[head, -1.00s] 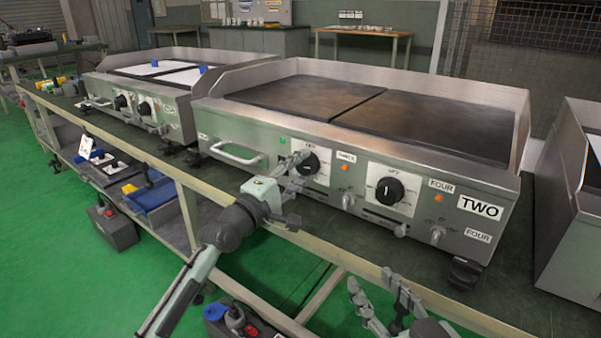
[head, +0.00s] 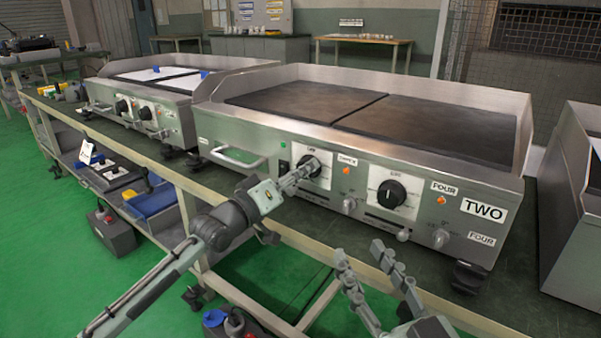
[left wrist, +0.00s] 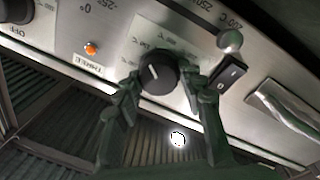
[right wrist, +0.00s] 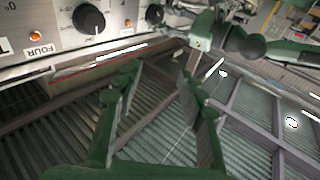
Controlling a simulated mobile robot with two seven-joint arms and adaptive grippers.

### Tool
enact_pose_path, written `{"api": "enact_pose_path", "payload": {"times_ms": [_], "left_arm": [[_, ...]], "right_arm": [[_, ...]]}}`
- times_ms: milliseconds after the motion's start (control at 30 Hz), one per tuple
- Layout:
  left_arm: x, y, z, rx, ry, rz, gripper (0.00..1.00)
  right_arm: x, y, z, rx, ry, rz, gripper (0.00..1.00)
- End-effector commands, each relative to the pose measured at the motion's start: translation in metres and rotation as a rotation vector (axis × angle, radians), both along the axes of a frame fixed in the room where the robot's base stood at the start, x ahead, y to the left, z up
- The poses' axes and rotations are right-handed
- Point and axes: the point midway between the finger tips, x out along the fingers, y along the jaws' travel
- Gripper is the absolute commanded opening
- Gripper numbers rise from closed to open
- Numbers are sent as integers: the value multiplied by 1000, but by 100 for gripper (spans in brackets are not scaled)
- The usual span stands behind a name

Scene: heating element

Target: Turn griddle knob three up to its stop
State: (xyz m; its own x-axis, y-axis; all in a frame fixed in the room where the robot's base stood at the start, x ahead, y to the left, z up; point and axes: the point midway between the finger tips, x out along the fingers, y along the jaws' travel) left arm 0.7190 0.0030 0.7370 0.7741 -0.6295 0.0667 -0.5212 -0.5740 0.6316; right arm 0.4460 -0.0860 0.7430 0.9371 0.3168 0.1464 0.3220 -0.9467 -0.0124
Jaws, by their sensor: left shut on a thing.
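Knob three (head: 318,166) is a round black knob on a white plate at the left of the front panel of griddle two (head: 352,176), by the label THREE. In the left wrist view, knob three (left wrist: 158,74) sits between the two fingers of my left gripper (left wrist: 157,88), with its white pointer line facing me. My left gripper (head: 306,170) also reaches the knob in the head view and partly hides it. It is shut on the knob. My right gripper (head: 375,258) is open and empty in front of the bench; its spread fingers show in the right wrist view (right wrist: 155,85).
Knob four (head: 391,194) is to the right of knob three. A black rocker switch (left wrist: 228,77) and a bar handle (left wrist: 285,112) are beside my left fingers. Small metal levers (head: 349,206) stick out below the knobs. The bench edge (head: 330,258) runs below the griddle.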

Motion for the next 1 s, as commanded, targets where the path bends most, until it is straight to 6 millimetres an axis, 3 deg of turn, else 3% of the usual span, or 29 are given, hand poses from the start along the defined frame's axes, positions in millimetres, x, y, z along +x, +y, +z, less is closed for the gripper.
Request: {"api": "enact_pose_path", "payload": {"times_ms": [367, 700, 1000], "left_arm": [[0, 0, 2, 286, -203, -1, 10], [0, 0, 2, 469, -336, -1, 10], [0, 0, 1, 540, -390, -1, 10]], "right_arm": [[6, -24, -55, -123, 250, -49, 40], [-7, -61, -114, -244, 533, -115, 40], [-19, -80, -138, -292, 659, -146, 40]]}}
